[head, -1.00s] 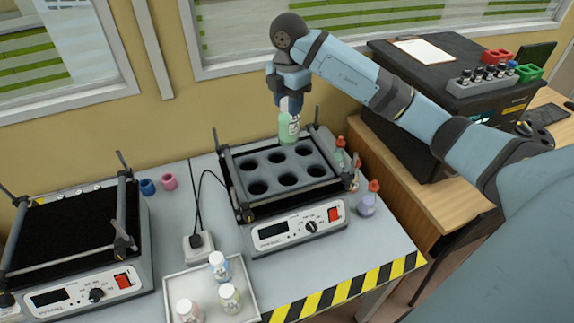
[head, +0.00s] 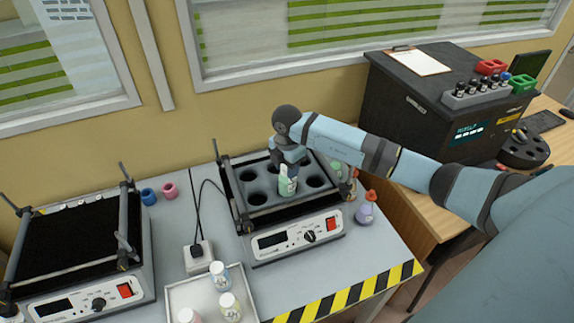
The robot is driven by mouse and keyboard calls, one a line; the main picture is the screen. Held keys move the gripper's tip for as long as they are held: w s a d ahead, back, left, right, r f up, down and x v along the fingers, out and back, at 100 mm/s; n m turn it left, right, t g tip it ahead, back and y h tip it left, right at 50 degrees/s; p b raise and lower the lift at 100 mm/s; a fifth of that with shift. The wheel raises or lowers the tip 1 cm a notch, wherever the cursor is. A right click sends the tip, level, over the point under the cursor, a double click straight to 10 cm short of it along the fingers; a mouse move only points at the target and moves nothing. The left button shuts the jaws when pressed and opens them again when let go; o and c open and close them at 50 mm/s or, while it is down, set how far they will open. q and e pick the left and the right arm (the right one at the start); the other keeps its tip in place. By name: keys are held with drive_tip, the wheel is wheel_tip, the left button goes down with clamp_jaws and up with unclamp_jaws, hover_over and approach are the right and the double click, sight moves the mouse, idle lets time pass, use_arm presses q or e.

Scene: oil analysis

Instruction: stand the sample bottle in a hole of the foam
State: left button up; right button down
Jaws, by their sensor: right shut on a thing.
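The sample bottle (head: 288,183) is pale green with a white label and is upright. My right gripper (head: 287,165) is shut on its top, from above. The bottle is over the front middle part of the grey foam (head: 269,208), which has several round dark holes and sits on the right shaker (head: 296,237). The bottle's lower end is at the front middle hole; I cannot tell how deep it is in it. The other holes that show look empty. My left gripper is not in view.
A white tray (head: 180,296) with 3 white-capped bottles is at the front. A second shaker (head: 72,250) is on the left, with blue and pink rings (head: 169,190) between. A black box (head: 440,110) stands at the back right.

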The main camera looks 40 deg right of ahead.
drive_tip(key=shift+f, duration=0.15)
drive_tip(key=c, duration=0.7)
unclamp_jaws()
